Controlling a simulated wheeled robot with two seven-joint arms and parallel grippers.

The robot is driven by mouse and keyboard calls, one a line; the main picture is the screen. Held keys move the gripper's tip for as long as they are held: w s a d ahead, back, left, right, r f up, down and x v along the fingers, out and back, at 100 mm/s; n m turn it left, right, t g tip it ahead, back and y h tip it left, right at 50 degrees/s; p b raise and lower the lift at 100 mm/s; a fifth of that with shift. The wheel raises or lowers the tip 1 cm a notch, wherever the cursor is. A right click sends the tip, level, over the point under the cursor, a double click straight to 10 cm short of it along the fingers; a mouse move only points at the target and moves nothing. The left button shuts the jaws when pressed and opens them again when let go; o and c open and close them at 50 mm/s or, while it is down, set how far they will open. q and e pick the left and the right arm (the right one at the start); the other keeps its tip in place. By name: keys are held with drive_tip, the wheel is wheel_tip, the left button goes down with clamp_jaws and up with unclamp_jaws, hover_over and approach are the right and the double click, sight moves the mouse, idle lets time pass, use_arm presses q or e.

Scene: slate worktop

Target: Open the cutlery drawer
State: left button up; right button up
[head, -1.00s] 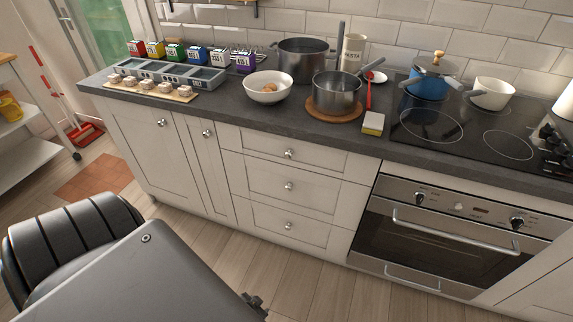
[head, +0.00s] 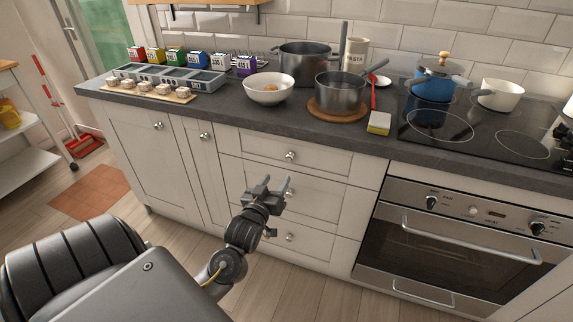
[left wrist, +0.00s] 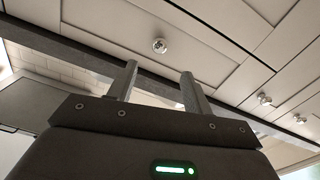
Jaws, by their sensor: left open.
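A stack of three pale drawers stands under the worktop, all closed. The top drawer (head: 255,146) has a round metal knob (head: 290,156). The bottom drawer (head: 310,245) also has a knob. No label shows which holds cutlery. My left gripper (head: 276,183) is open and empty, in front of the middle drawer and below the top knob. In the left wrist view, a knob (left wrist: 160,45) shows beyond and between the open fingers (left wrist: 158,88), apart from them. My right gripper is not in view.
Cabinet doors (head: 148,165) stand left of the drawers and an oven (head: 445,240) stands right. Above, the worktop (head: 225,114) holds a white bowl (head: 268,90), pots and a sponge (head: 379,123). The floor before the drawers is clear apart from my arm.

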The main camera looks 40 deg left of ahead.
sight(289, 160)
use_arm(q)
drive_tip(key=x, duration=0.9)
drive_tip(key=shift+w+a, duration=0.15)
drive_tip(key=shift+w, duration=0.1)
clamp_jaws()
